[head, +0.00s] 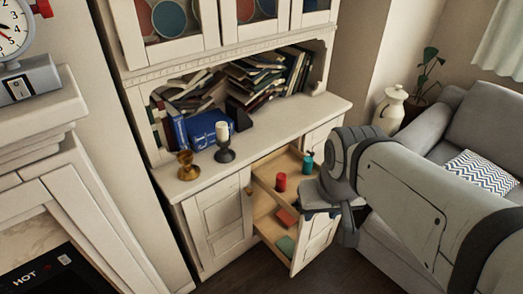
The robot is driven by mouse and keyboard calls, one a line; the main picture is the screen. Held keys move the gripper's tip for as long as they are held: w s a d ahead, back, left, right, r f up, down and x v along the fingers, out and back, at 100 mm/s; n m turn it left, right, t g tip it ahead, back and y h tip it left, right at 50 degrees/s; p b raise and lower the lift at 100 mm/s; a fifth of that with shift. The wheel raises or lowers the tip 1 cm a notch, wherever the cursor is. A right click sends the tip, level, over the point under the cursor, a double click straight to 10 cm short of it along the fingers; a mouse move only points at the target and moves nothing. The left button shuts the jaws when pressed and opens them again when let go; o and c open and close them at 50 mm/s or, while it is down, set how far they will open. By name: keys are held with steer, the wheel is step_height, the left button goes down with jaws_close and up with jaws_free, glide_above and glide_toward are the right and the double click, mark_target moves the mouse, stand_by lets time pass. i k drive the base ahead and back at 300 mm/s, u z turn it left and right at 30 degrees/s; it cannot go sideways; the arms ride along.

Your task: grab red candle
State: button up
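A red candle (281,182), a short cylinder, stands upright in an open wooden drawer (263,197) of the white cabinet. A teal candle-like cylinder (308,163) is in the drawer behind and to the right of it. My arm reaches in from the right, and my gripper (330,212) is at the drawer's right side, to the right of the red candle and apart from it in the picture. My arm hides part of the drawer's right side. The gripper's fingers are partly hidden and small, so its opening is unclear.
A red block (288,216) and a green block (286,245) lie nearer the drawer front. On the cabinet top (265,130) stand a white candle (222,131) in a dark holder, a brass goblet (186,165) and books. A grey sofa (481,127) is at right.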

mark_target(281, 178)
steer(key=z, duration=0.05)
steer(key=i, duration=1)
steer(key=u, duration=0.05)
